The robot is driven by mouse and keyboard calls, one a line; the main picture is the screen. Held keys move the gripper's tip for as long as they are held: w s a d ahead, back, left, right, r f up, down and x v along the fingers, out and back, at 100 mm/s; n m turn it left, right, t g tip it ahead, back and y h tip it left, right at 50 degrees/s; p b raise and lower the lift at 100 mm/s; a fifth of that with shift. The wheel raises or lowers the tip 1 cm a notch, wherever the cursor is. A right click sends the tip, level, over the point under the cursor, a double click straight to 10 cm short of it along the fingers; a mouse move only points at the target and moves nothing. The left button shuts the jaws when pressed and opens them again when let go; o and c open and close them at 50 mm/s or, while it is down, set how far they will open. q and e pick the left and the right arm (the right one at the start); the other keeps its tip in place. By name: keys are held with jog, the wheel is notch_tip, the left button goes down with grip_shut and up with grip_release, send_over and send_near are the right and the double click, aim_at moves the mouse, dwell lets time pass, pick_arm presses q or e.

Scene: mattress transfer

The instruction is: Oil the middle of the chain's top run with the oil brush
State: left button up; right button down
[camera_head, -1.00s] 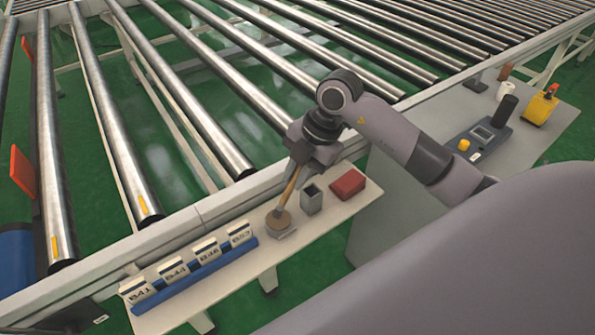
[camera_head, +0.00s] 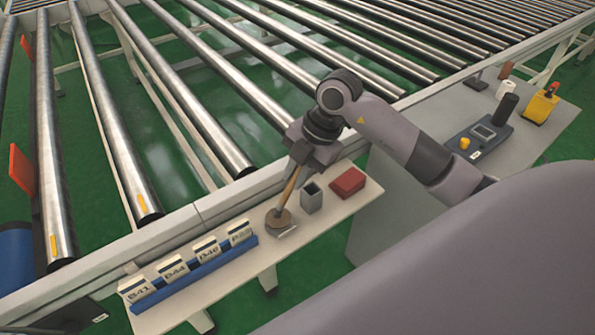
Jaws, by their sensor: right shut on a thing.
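My right gripper (camera_head: 297,168) is above the narrow shelf (camera_head: 205,292) in front of the roller conveyor. It is shut on the wooden handle of the oil brush (camera_head: 289,190), which slants down to the left. The handle's lower end meets a round brown pot or disc (camera_head: 278,219) on the shelf; whether the bristles are inside it is too small to tell. My left gripper is not in view. I cannot make out the chain in this view.
A grey open-topped holder (camera_head: 311,198) and a red box (camera_head: 347,182) stand right of the brush. Several labelled cards stand in a blue rack (camera_head: 195,273) to the left. A control box (camera_head: 478,138) and a yellow can (camera_head: 540,105) sit on the right table.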

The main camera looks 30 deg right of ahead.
jog(key=shift+f, duration=0.6)
dwell(1.4)
notch_tip(320, 180, up, 5)
jog(key=p, duration=0.4)
jog(key=shift+r+p, duration=1)
jog(key=shift+r, duration=0.1)
